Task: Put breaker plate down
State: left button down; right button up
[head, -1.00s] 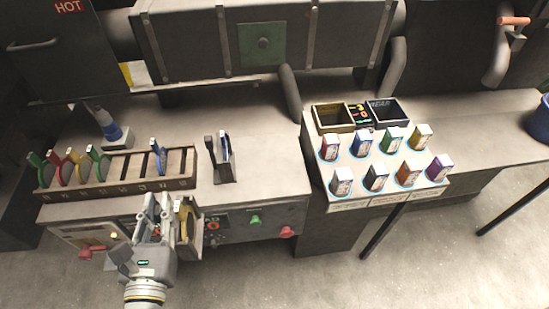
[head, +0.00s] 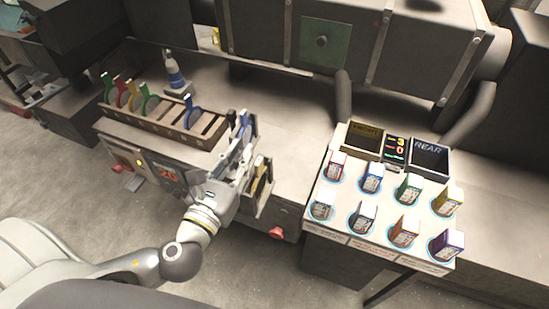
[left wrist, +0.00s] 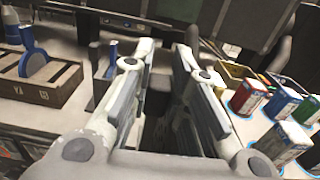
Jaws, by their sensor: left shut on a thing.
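My left gripper (head: 243,162) is at the front of the bench, close to the right end of the slotted rack. It is shut on a dark, plate-like thing with a yellowish face (head: 262,182), seemingly the breaker plate, partly hidden by the fingers. In the left wrist view only a dark shape shows between the fingers (left wrist: 162,75). A small upright stand with dark and blue plates (head: 241,122) is just behind the gripper. I cannot tell whether the held thing touches the bench. My right gripper is out of view.
The brown slotted rack (head: 160,121) holds several plates with coloured handles. A blue-and-grey bottle (head: 175,78) stands behind it. To the right, a white table (head: 335,222) carries several coloured boxes and two bins. Bare bench lies between.

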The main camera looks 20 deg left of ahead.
pick_arm(q)
jog(key=w+a+r+b, duration=0.7)
jog(key=w, duration=0.2)
jog(key=w+d+f+b, duration=0.3)
jog(key=w+d+f, duration=0.5)
jog(key=d+f, duration=0.3)
jog(key=shift+w+f+b, duration=0.2)
jog(key=shift+f+b, duration=0.1)
jog(key=shift+f, duration=0.35)
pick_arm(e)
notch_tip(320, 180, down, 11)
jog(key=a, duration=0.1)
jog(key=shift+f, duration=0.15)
pick_arm(q)
jog(key=shift+d, duration=0.1)
